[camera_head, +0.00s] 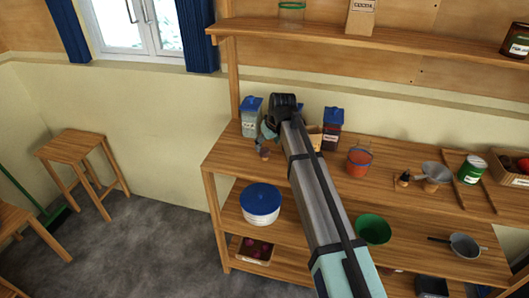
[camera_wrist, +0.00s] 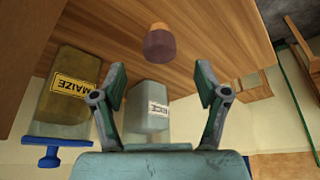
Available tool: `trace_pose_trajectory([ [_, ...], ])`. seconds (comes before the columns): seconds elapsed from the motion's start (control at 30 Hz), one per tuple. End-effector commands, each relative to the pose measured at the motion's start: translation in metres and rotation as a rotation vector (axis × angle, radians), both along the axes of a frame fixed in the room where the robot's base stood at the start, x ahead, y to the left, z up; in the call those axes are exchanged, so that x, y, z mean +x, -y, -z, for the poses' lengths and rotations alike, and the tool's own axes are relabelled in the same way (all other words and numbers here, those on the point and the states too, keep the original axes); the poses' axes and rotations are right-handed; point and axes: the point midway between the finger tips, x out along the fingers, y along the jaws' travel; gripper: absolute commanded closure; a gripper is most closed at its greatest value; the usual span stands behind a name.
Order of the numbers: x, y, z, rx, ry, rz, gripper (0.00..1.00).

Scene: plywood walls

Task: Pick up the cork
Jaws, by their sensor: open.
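The cork (camera_wrist: 160,43), a short tapered stopper with a purplish-brown body and a paler end, sits on the wooden worktop (camera_wrist: 215,45). In the head view the cork (camera_head: 264,154) looks small, near the worktop's left end. My gripper (camera_wrist: 161,84) is open and empty. In the wrist view the cork lies beyond the fingertips, roughly centred between them and apart from both. In the head view my gripper (camera_head: 268,132) is just behind and above the cork, partly hidden by my arm.
A jar labelled MAIZE (camera_wrist: 68,92) stands beside the left finger, and a RICE jar (camera_wrist: 149,108) shows between the fingers. A dark jar with a blue lid (camera_head: 332,128) and an orange-red pail (camera_head: 359,161) stand further right. A shelf (camera_head: 380,43) hangs above.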

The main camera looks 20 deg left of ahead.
Motion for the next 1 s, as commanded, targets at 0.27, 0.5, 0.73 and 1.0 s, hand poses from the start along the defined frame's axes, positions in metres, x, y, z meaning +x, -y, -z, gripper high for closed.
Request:
trace_pose_trajectory([
  [0.27,0.003,-0.004,0.011,0.0,0.0,0.0,0.26],
  [0.5,0.011,-0.012,0.032,-0.001,-0.002,0.0,0.26],
  [0.73,0.016,-0.018,0.054,0.0,0.0,0.0,0.26],
  [1.0,0.016,-0.018,0.055,0.001,0.001,0.0,0.51],
])
